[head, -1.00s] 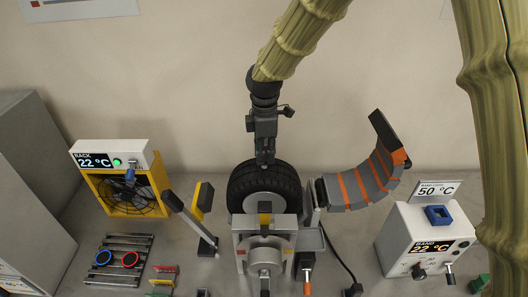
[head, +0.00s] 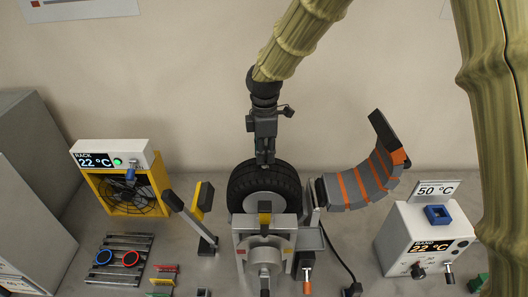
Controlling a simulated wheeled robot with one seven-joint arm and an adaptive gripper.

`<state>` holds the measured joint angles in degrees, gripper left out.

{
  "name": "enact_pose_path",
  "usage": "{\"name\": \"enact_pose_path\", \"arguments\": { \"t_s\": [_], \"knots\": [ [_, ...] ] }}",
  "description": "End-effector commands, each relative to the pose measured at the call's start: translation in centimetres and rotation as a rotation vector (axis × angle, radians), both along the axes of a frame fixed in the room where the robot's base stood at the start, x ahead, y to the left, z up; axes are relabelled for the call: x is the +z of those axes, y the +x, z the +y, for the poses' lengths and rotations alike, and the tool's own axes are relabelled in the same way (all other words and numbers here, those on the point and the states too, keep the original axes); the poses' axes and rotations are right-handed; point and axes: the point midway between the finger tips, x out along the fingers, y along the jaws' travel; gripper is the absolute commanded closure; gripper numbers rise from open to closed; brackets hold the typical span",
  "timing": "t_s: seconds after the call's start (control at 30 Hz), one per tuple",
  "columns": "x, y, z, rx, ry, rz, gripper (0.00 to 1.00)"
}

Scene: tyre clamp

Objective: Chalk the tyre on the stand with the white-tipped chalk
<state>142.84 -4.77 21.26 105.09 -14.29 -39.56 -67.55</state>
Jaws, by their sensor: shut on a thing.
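The black tyre (head: 282,175) with a grey hub stands upright on the grey metal stand (head: 283,222) at the middle of the bench. My gripper (head: 265,163) points straight down at the top of the tyre. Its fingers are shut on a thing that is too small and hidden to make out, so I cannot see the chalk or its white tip. The fingertips overlap the tyre's upper edge in this view; I cannot tell whether they touch it.
An open orange-and-grey band (head: 362,184) curves up right of the tyre. A yellow fan rack (head: 96,190) and slatted rack (head: 120,240) with two rings stand left. A white band control box (head: 405,232) stands right. A black-and-yellow lever (head: 203,202) rises close left.

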Motion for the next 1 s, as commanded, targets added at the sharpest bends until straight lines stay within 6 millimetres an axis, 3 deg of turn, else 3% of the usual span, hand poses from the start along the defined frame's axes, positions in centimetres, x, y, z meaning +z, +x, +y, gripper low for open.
{"name": "enact_pose_path", "arguments": {
  "t_s": [1.0],
  "knots": [
    [5.1, 0.0, 0.0, -0.001, 0.000, 0.000, 0.98]
  ]
}}
